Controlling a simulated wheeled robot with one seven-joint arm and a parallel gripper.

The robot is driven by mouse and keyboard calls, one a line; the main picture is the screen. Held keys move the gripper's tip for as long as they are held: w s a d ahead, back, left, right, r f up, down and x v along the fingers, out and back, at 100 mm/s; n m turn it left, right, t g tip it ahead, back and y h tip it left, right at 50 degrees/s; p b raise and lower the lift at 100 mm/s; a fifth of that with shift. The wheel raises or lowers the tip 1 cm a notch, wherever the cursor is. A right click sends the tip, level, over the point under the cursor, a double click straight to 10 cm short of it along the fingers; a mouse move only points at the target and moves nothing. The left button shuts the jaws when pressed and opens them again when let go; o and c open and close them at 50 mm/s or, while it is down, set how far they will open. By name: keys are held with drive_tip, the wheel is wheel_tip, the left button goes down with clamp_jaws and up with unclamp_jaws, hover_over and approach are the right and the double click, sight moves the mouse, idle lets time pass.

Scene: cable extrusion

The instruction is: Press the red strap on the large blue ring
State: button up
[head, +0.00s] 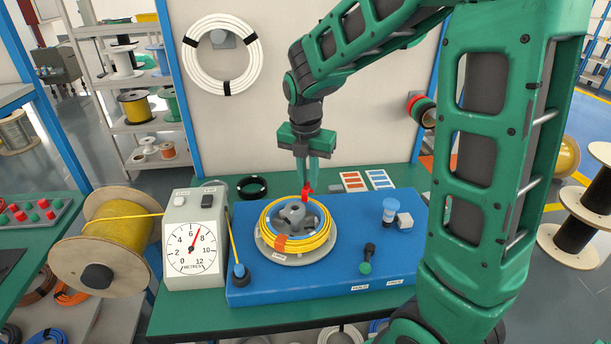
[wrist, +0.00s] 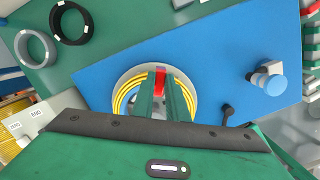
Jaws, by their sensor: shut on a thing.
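My gripper (head: 307,183) points down over the far side of a round winding former on a blue bench block. It is shut on a small red strap (head: 307,191), which also shows between the fingers in the wrist view (wrist: 160,80). The strap is at the far edge of a yellow cable coil (head: 270,217); I cannot tell if it touches the coil. The coil lies around a grey hub (head: 296,213) on a pale round plate (head: 297,258). An orange band (head: 283,243) crosses the coil's near left side. The coil looks yellow; I see no large blue ring here.
A metre dial box (head: 194,240) and a yellow cable spool (head: 118,237) stand left. Orange and blue strap cards (head: 354,181) lie behind. A black ring (head: 252,187) lies back left.

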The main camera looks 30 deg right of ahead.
drive_tip(key=shift+f, duration=0.8)
drive_tip(key=shift+f, duration=0.65)
idle(1.1)
drive_tip(key=o, duration=0.9)
drive_tip(key=shift+r, duration=0.15)
drive_tip(key=shift+r, duration=3.9)
